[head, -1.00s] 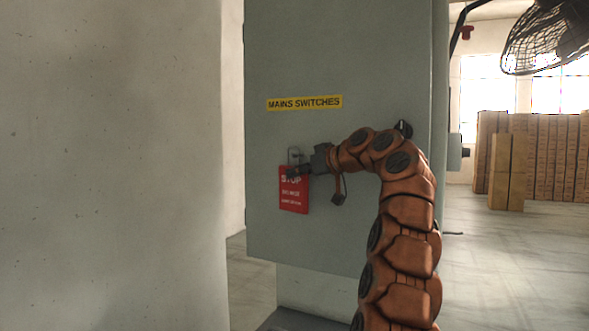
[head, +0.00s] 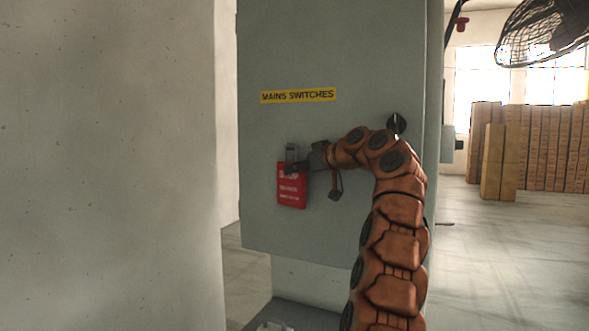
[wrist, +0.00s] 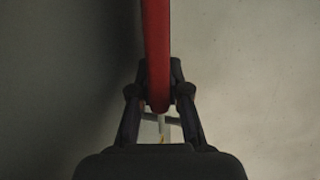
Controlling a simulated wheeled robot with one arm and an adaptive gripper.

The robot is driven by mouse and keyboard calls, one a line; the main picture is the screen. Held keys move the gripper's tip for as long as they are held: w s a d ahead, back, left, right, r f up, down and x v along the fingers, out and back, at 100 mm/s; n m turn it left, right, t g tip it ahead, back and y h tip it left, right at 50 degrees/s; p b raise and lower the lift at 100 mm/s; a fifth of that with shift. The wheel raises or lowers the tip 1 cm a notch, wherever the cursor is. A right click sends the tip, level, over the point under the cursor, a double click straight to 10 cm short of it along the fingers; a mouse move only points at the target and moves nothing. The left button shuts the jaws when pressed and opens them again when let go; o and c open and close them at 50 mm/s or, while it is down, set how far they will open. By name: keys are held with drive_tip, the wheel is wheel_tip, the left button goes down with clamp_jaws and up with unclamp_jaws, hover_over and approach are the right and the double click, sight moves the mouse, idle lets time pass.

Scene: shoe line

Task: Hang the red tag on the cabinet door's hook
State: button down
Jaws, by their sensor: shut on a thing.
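The red tag (head: 291,190) with white lettering hangs down from my gripper (head: 292,168), in front of the grey cabinet door (head: 340,225). My gripper is shut on the tag's upper part, and its fingers hide some of the lettering. In the wrist view the tag (wrist: 156,50) shows edge-on as a red strip between the fingers (wrist: 158,100). A small grey hook fitting (head: 291,151) shows on the door just above the tag. I cannot tell whether the tag touches the hook or is on it.
A yellow "MAINS SWITCHES" label (head: 298,96) is on the door above the hook. A black door handle (head: 397,123) is near my arm. A pale wall (head: 110,160) stands close on the left. Stacked brown boxes (head: 535,147) and a fan (head: 545,33) are at the right.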

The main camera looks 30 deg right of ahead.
idle(0.3)
drive_tip(key=c, duration=1.1)
unclamp_jaws()
drive_tip(key=shift+o, duration=0.2)
drive_tip(key=v, duration=1.2)
